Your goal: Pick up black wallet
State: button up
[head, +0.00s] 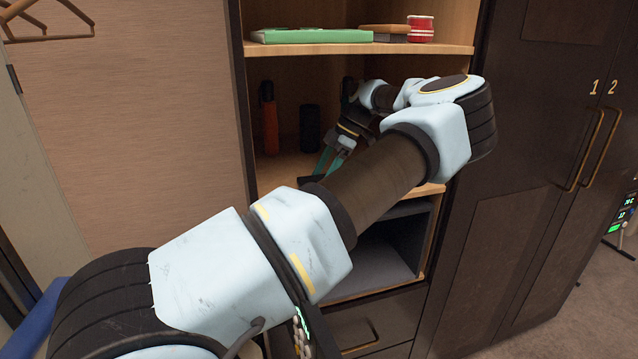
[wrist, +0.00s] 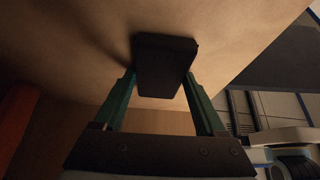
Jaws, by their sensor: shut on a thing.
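The black wallet (wrist: 165,68) is a dark flat block between the two green fingers of my gripper (wrist: 163,88) in the wrist view. The fingers touch it on its left and right sides, so my gripper is shut on it. In the head view my gripper (head: 333,158) reaches into the middle shelf of the open cabinet. My arm covers much of that shelf, and I cannot make out the wallet clearly there.
On the middle shelf (head: 285,170), left of my gripper, stand an orange-red bottle (head: 269,118) and a dark cylinder (head: 310,128). The upper shelf (head: 350,48) above my arm holds a green box (head: 312,36), stacked books (head: 385,33) and a red-white tin (head: 420,29).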

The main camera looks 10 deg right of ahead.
jog(key=c, duration=0.6)
jog(key=shift+r, duration=0.25)
